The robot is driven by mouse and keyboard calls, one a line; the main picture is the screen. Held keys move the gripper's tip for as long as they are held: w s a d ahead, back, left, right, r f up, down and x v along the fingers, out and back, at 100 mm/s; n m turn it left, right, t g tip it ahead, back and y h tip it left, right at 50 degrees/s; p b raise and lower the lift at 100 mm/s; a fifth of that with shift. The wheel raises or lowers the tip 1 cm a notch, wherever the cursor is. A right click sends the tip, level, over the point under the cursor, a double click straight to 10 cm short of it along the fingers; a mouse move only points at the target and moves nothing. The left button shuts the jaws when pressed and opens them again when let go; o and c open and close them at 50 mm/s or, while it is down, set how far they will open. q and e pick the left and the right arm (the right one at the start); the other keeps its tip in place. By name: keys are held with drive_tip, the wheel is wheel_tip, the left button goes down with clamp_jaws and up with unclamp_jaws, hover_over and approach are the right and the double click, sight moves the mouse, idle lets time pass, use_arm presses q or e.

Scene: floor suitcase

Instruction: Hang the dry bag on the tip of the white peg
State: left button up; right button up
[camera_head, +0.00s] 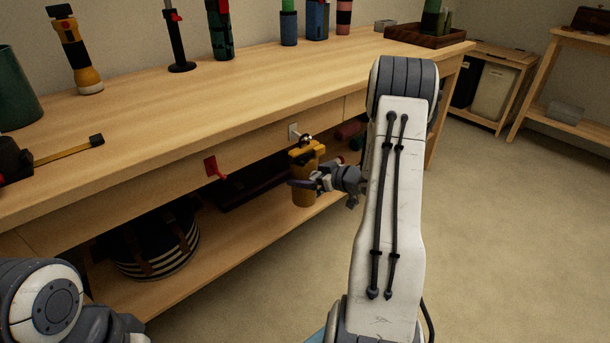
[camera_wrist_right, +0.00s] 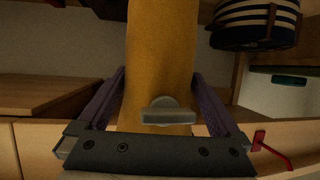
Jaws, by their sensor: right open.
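The yellow dry bag (camera_head: 305,190) is upright in front of the bench's front edge, with its top close below the white peg (camera_head: 293,132). The peg has a dark, shiny rounded end beside the bag's top; I cannot tell whether the bag's loop is around it. My right gripper (camera_head: 308,184) is open, with its fingers on either side of the bag. In the right wrist view the bag (camera_wrist_right: 162,60) fills the space between the fingers, with a grey rounded piece in front of it. My left arm shows at the lower left; its gripper is not visible.
A red hook (camera_head: 215,169) is on the bench front to the left of the peg. A striped basket (camera_head: 150,252) stands on the lower shelf. A yellow flashlight (camera_head: 80,60), several bottles and a wooden tray (camera_head: 430,37) stand on the bench top. The floor at right is clear.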

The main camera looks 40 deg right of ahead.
drive_tip(key=p+v, duration=0.3)
drive_tip(key=v, duration=0.7)
drive_tip(key=shift+s+p, duration=0.2)
drive_tip(key=shift+p, duration=0.2)
